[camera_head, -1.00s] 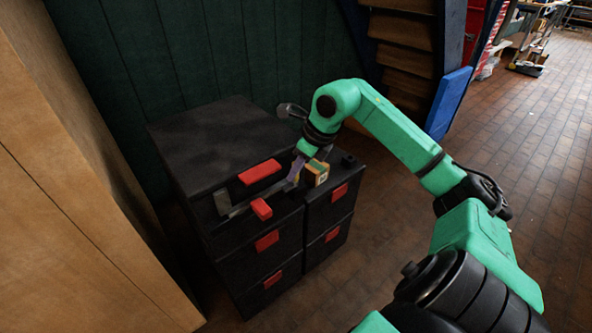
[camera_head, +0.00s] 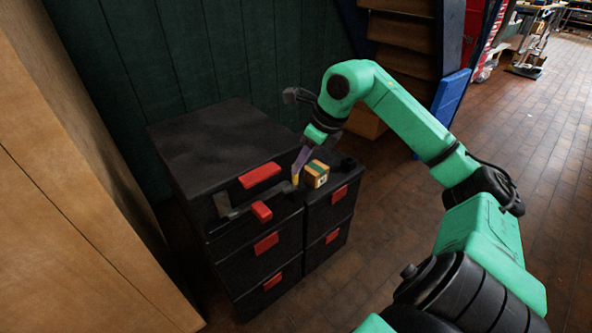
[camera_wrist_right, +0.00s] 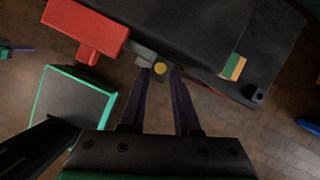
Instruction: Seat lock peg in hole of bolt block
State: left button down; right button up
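The yellow lock peg (camera_head: 296,179) is at the front edge of the black cabinet's top, at the right end of the bolt. In the right wrist view its round yellow end (camera_wrist_right: 160,69) shows between my fingertips, with small gaps on both sides. A grey bolt block (camera_wrist_right: 144,57) shows partly beside it. How deep the peg sits in the hole cannot be told. My right gripper (camera_head: 299,166) points down just above the peg; its fingers (camera_wrist_right: 161,72) are open. My left gripper is not in view.
The black cabinet (camera_head: 210,140) has several red handles, with a red bolt handle (camera_head: 262,211) at its front. A yellow and green box (camera_head: 317,174) sits close right of the gripper, with a black knob (camera_head: 348,162) beyond. A wooden panel (camera_head: 70,200) stands at left.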

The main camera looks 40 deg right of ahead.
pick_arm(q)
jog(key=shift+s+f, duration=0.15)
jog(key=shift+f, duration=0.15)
pick_arm(e)
jog(key=v, duration=0.7)
jog(key=shift+r, duration=0.3)
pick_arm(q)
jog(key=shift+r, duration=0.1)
pick_arm(e)
jog(key=shift+s, duration=0.1)
